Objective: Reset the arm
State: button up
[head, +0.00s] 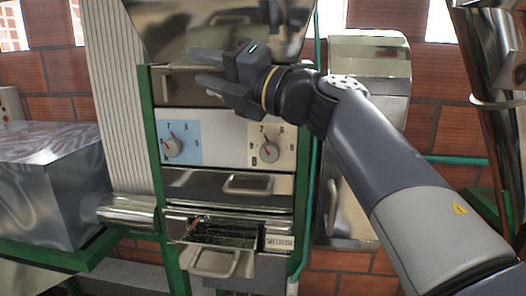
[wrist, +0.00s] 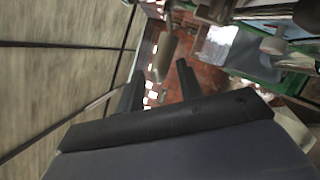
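My gripper (head: 195,66) is at the upper middle of the head view, in front of the top of the green-framed machine. Its two dark fingers point left and stand apart, with nothing visible between them. My arm (head: 385,160) reaches in from the lower right, stretched up and to the left. In the wrist view the dark fingers of my gripper (wrist: 160,88) also stand apart. The wrist picture is tilted, with a large grey-brown surface filling its left side.
The machine's panel has a knob on blue (head: 173,147) and a knob on cream (head: 268,152). Below are a metal drawer front (head: 215,185) and an open slot (head: 222,233). A metal box (head: 45,190) stands left, a shiny column (head: 497,60) right. Brick walls lie behind.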

jog(key=b+v, duration=0.3)
jog(key=v, duration=0.6)
jog(key=p+x, duration=0.4)
jog(key=x, duration=0.6)
jog(key=shift+w+a+r, duration=0.1)
jog(key=shift+a+r, duration=0.05)
jog(key=shift+w, duration=1.6)
jog(key=shift+s, duration=0.1)
